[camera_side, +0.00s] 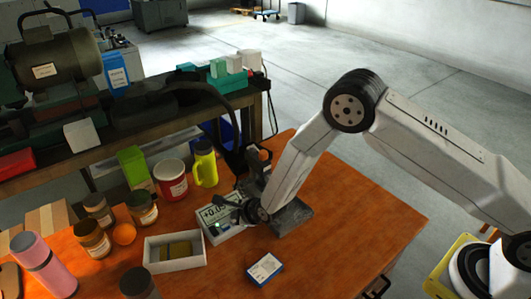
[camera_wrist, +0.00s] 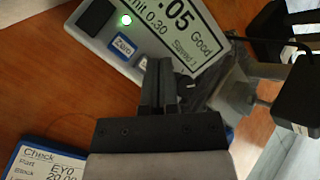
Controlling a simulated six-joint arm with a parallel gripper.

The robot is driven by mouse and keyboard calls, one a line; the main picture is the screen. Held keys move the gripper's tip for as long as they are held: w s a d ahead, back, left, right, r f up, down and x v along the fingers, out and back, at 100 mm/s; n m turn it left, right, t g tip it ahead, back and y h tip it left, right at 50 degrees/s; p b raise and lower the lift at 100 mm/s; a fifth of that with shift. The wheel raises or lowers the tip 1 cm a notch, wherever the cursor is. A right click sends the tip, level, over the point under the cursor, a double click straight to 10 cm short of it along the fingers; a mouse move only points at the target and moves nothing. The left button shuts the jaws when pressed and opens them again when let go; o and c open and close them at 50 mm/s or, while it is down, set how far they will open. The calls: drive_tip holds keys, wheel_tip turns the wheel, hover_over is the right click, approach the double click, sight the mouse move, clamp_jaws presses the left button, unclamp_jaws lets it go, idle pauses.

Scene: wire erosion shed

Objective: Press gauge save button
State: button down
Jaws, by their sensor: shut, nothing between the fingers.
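The gauge (camera_side: 210,214) is a pale box with a screen on the orange table. In the wrist view the gauge screen (camera_wrist: 186,30) reads ".05 Good", with a limit of 0.30 and a "Saved" line partly cut off. A green light (camera_wrist: 126,20) is lit on its face, above a blue button marked "Zero" (camera_wrist: 123,46). I cannot make out a save button; my fingers cover part of the gauge's lower edge. My gripper (camera_wrist: 160,68) is shut and empty, its tips over that edge, right of the Zero button. Whether they touch is unclear. The side view shows my gripper (camera_side: 236,210) at the gauge.
A grey metal stand (camera_side: 292,217) is close to the right of the gauge. A white tray (camera_side: 152,258) with an olive block, a blue-edged card (camera_side: 264,269), several jars, a red tin (camera_side: 172,180) and a yellow bottle (camera_side: 205,165) are nearby. The table's right side is clear.

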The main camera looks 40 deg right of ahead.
drive_tip(key=shift+r, duration=0.3)
drive_tip(key=shift+r, duration=2.45)
drive_tip(key=s+d+r+n+g, duration=0.3)
drive_tip(key=s+d+r+n, duration=0.7)
drive_tip(key=n, duration=0.3)
drive_tip(key=s+d+r+n+g+h, duration=0.1)
drive_tip(key=s+d+r+n, duration=0.1)
drive_tip(key=s+d+n, duration=0.2)
drive_tip(key=s+d+r+n+g, duration=0.2)
drive_tip(key=s+n, duration=0.5)
drive_tip(key=s, duration=0.4)
drive_tip(key=shift+d+r+n+h, duration=0.2)
drive_tip(key=shift+d+n+h, duration=0.15)
drive_tip(key=shift+d, duration=0.55)
